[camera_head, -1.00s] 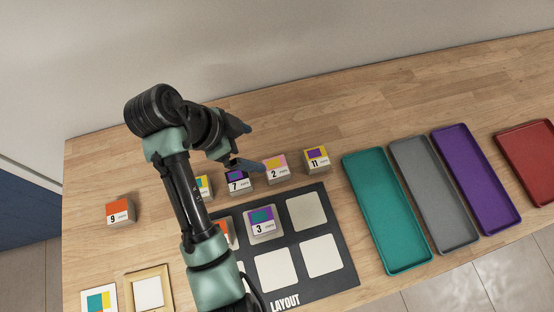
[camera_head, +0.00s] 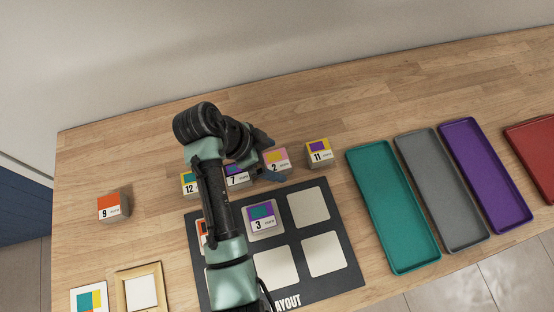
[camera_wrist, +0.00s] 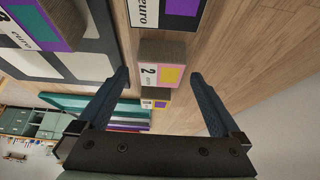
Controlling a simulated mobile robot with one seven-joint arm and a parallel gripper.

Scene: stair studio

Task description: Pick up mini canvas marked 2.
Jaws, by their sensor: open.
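The mini canvas marked 2 (camera_head: 276,160), a small block with a pink, yellow and white top, sits on the wooden table behind the layout board. It also shows in the wrist view (camera_wrist: 162,75), between the fingers and a little beyond their tips. My gripper (camera_wrist: 163,75) is open and empty, its two blue fingers on either side of that block. In the head view my gripper (camera_head: 268,160) is at the block and partly hides it. I cannot tell whether the fingers touch it.
Canvas 7 (camera_head: 238,176) and canvas 11 (camera_head: 319,153) stand close on either side; canvas 12 (camera_head: 189,184) is further left. Canvas 9 (camera_head: 112,207) is at the far left. Canvas 3 (camera_head: 262,217) is on the dark layout board (camera_head: 345,262). A teal tray (camera_head: 393,210) lies to the right.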

